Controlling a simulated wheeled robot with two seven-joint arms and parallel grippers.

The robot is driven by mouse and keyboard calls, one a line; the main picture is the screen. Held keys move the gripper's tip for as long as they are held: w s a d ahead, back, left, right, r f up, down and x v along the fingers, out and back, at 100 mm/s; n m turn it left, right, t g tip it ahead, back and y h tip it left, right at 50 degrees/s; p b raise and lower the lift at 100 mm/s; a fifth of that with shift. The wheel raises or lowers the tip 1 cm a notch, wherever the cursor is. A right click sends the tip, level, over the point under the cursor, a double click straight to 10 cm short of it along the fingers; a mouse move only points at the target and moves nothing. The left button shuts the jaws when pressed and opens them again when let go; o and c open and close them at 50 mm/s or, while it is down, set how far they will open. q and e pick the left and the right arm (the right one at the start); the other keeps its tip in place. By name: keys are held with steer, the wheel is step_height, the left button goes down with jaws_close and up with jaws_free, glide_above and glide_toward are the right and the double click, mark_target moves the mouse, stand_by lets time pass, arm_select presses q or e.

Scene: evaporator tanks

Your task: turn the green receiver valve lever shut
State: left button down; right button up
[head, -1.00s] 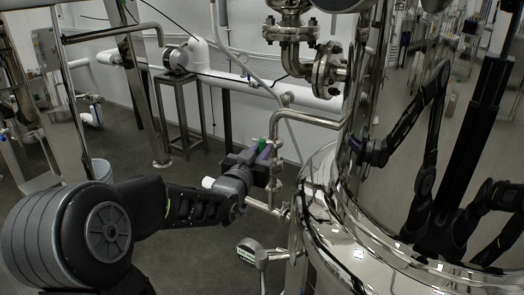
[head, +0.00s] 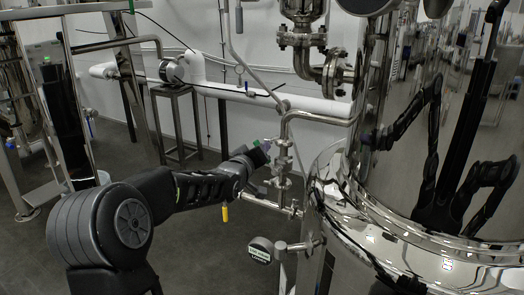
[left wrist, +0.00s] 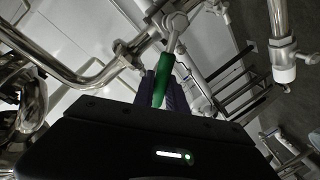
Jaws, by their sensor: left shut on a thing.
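The green lever (left wrist: 163,80) shows in the left wrist view, its upper end joined to a metal valve fitting (left wrist: 176,24) on the steel pipework. My left gripper (left wrist: 162,92) is shut on it, with a dark purple finger on each side. In the head view my left gripper (head: 262,151) is at the vertical pipe with valve fittings (head: 283,165), left of the big steel tank. There the lever is mostly hidden by the fingers; only a small green spot shows. My right gripper is not directly in view.
The polished tank (head: 335,205) stands close on the right and mirrors my arms. A round gauge (head: 260,250) sits below the gripper, and a yellow handle (head: 224,213) hangs below my forearm. A white pipe (head: 310,106) runs along the wall.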

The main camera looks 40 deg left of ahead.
arm_select(q)
steer(key=a+f+n+h+p, duration=0.2)
steer(key=f+n+p, duration=0.4)
steer(key=p, duration=0.8)
steer(key=a+n, duration=0.1)
steer(key=n, duration=0.1)
steer(key=shift+s+f+n+h, duration=0.2)
steer(key=shift+s+n+h, duration=0.1)
steer(key=shift+n, duration=0.1)
steer(key=c, duration=1.5)
jaws_free()
steer(key=shift+w, duration=0.1)
steer(key=shift+o, duration=0.8)
